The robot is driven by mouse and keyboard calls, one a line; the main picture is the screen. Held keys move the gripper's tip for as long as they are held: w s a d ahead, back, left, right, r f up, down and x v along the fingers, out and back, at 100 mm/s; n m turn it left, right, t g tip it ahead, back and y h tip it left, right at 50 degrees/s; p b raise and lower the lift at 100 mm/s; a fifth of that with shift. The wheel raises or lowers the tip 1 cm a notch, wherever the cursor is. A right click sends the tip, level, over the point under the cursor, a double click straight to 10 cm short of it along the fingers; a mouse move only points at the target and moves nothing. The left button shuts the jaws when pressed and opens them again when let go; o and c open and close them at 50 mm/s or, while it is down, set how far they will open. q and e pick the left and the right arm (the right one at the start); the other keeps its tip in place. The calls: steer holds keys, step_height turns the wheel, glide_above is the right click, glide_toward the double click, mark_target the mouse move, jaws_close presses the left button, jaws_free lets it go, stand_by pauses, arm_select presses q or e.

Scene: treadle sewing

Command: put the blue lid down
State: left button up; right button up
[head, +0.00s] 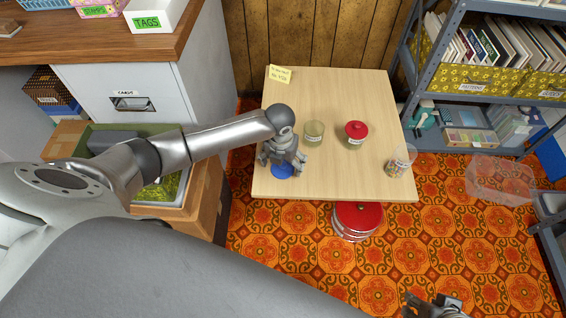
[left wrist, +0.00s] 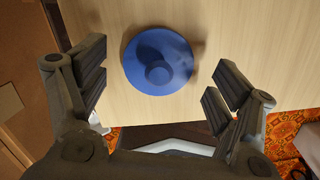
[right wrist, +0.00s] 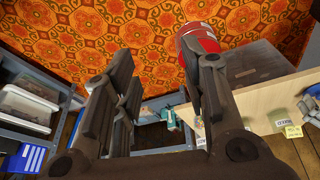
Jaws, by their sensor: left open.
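The blue lid (head: 281,172) lies flat on the wooden table near its front left corner. In the left wrist view the lid (left wrist: 150,50) is a round disc with its knob facing up. My left gripper (head: 283,165) is over the lid and partly hides it in the head view. It is open, with a finger on either side of the lid and a gap to each. My right gripper (right wrist: 155,75) is open and empty, away from the table over the floor. It shows at the bottom edge of the head view (head: 432,303).
On the table (head: 345,185) stand an open jar (head: 314,130), a jar with a red lid (head: 356,133) and a clear jar of colourful bits (head: 399,163). A red-topped tin (head: 357,218) is on the floor by the front edge. Shelves (head: 480,95) stand right.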

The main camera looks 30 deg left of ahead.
mark_target(282, 167)
arm_select(q)
steer(key=r, duration=0.2)
steer(key=r+p, duration=0.1)
steer(key=r, duration=0.3)
steer(key=shift+s+r+p, duration=0.15)
steer(key=shift+s+p, duration=0.15)
steer(key=shift+p, duration=0.1)
step_height(282, 167, up, 4)
steer(key=r+p, duration=0.1)
steer(key=s+d+f+n+t+h, duration=0.15)
steer(key=s+d+f+n, duration=0.35)
steer(key=s+d+n, duration=0.75)
steer(key=s+a+f+n+y, duration=0.1)
steer(key=s+a+n, duration=0.7)
steer(key=n, duration=1.1)
steer(key=shift+s+a+f+n, duration=0.25)
steer(key=shift+s+f+n, duration=0.1)
steer(key=shift+f, duration=0.3)
arm_select(e)
steer(key=shift+g, duration=0.3)
steer(key=x, duration=0.4)
steer(key=shift+s+f, duration=0.1)
steer(key=shift+f, duration=0.1)
steer(key=shift+f, duration=0.1)
